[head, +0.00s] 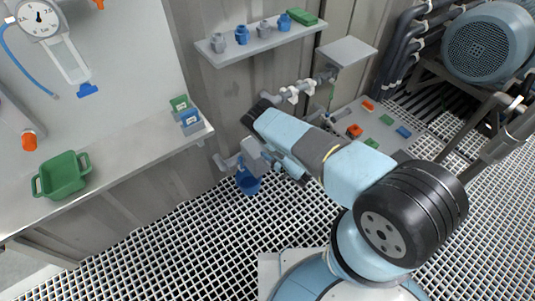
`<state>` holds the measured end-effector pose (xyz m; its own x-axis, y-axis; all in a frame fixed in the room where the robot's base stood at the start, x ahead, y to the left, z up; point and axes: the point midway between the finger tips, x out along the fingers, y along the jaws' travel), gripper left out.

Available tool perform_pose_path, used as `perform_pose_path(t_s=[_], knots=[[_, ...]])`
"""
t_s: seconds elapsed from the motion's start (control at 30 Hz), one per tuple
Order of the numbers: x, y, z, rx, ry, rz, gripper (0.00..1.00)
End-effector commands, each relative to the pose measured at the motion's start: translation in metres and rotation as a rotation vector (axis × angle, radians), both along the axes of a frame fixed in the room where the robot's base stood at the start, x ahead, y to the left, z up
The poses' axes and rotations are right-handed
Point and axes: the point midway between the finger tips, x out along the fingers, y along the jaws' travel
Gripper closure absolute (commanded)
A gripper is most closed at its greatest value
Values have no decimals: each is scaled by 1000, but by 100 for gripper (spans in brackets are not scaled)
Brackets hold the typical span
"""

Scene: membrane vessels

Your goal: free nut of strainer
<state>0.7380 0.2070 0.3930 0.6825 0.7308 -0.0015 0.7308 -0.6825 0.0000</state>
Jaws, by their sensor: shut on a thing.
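A grey pipe fitting (229,162) sticks out low by the cabinet wall, and it looks like the strainer. A blue cup-shaped part (248,184) hangs at its right end, below a pale block. My gripper (250,172) is at this fitting, partly hidden by my light blue arm. It is shut on a part of the strainer, which looks like its nut. The fingertips and the exact contact are too small to make out.
A bench (120,165) at left holds a green tray (62,177). A shelf (262,42) with small fittings is above. A grey board (385,127) with coloured pieces lies behind my arm. A large motor (488,42) stands at the upper right. Open grating lies in front.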

Motion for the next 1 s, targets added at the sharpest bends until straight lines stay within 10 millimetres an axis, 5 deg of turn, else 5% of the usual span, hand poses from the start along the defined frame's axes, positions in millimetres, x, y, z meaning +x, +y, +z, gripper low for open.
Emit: perform_pose_path(t_s=[0.5, 0.53, 0.73, 1.0], knots=[[0, 5, 1, 6, -3, 27, 94], [0, 5, 1, 6, -2, 27, 62], [0, 4, 1, 4, -1, 25, 43], [-1, 2, 0, 2, -1, 23, 43]])
